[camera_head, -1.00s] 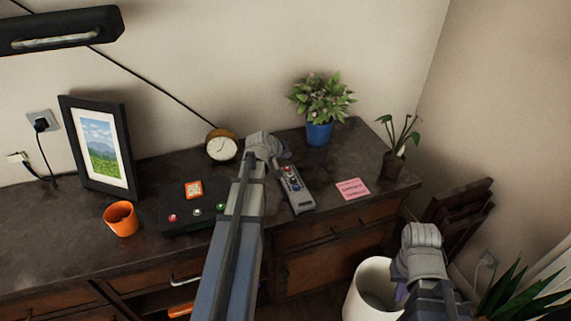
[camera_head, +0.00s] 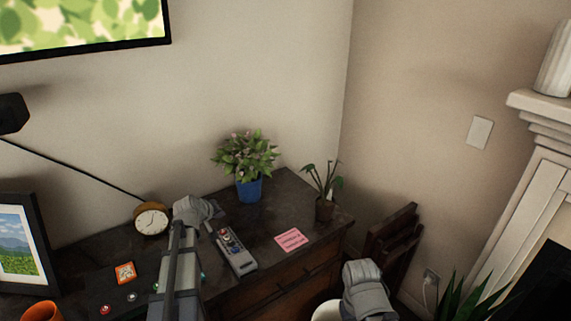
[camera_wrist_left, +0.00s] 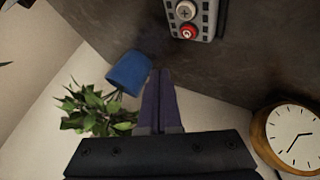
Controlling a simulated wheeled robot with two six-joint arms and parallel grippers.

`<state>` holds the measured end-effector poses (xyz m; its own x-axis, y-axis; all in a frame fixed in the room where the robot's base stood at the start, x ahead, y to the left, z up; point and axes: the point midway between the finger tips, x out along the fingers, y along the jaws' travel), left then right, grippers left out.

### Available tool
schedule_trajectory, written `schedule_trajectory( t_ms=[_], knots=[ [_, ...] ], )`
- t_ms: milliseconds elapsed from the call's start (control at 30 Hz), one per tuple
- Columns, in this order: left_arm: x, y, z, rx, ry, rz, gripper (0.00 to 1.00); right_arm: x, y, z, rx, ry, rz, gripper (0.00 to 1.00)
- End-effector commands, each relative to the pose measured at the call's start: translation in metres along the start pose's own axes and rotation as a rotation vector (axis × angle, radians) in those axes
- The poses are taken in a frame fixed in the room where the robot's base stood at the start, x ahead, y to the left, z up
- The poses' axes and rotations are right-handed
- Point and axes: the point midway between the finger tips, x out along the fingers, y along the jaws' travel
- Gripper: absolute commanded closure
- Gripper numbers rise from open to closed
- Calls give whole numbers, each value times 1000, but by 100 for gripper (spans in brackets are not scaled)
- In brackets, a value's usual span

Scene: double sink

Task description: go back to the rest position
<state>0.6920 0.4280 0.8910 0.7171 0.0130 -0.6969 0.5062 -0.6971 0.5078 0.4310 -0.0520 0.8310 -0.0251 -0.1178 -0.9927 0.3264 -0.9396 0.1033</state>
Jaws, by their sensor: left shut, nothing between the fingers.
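My left gripper (camera_head: 212,209) is held above the dark desk, between the clock (camera_head: 151,219) and the remote control (camera_head: 236,252). In the left wrist view its two dark purple fingers (camera_wrist_left: 160,98) are together with nothing between them. A blue pot (camera_wrist_left: 128,72) with a leafy plant, the remote's buttons and the clock face show around them. My right gripper (camera_head: 366,285) is at the lower middle right of the head view, beside the white bin (camera_head: 328,311). Its fingers are hidden behind its hand.
The desk (camera_head: 200,281) also bears a potted plant (camera_head: 248,189), a small plant (camera_head: 324,205), a pink note (camera_head: 290,240), an orange cup (camera_head: 42,312) and a picture frame (camera_head: 40,230). A dark wooden chair-like piece (camera_head: 394,238) stands at its right. A fireplace surround (camera_head: 545,170) is far right.

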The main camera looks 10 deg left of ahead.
Motion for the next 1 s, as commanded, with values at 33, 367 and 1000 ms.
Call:
schedule_trajectory(
  t_ms=[33, 367, 1000],
  knots=[
    [0, 2, 2, 5, -5, 0, 100, 0, 0, 0, 0, 0, 0, 100],
    [-25, 89, 150, 326, -303, -39, 100, -20, 2, 1, 0, 0, 0, 100],
    [-182, 121, 390, 1093, -815, -285, 100, -52, 5, 3, 0, 0, 0, 100]
  ],
)
